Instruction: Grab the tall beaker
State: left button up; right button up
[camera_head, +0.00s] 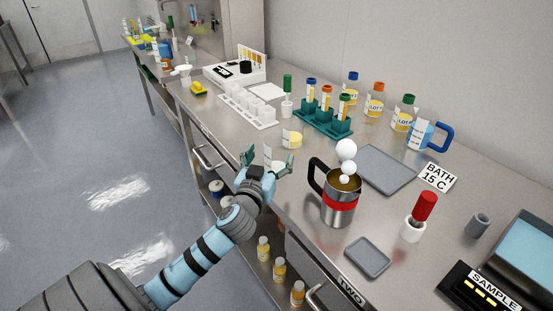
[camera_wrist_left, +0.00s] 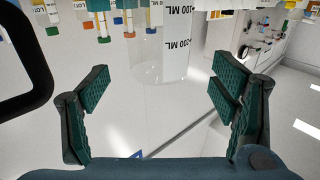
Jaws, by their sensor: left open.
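A clear beaker with a white 200 ML label (camera_wrist_left: 175,55) shows upside down in the left wrist view, ahead of and between my left gripper's fingers. In the head view its pale label (camera_head: 277,167) shows near the bench's front edge, between the fingertips; the clear glass is hard to make out. My left gripper (camera_head: 268,160) is open and empty, with its green fingers spread to either side; they also show in the left wrist view (camera_wrist_left: 160,78). I cannot tell whether a finger touches the glass. My right gripper is not in view.
A steel mug (camera_head: 339,207) with a red band and black handle stands just right of my left gripper. A small yellow-filled container (camera_head: 292,139) is behind. A white rack (camera_head: 248,107) and a green test-tube rack (camera_head: 323,119) stand farther back. A grey tray (camera_head: 367,257) lies in front.

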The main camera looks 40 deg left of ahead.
aim_at(279, 137)
pick_arm(q)
jog(key=x, duration=0.5)
jog(key=shift+w+r, duration=0.25)
jog(key=shift+r, duration=0.05)
jog(key=shift+w+a+f, duration=0.1)
jog(key=shift+w+a, duration=0.05)
jog(key=shift+w, duration=0.2)
jog(key=shift+s, duration=0.1)
jog(key=c, duration=1.5)
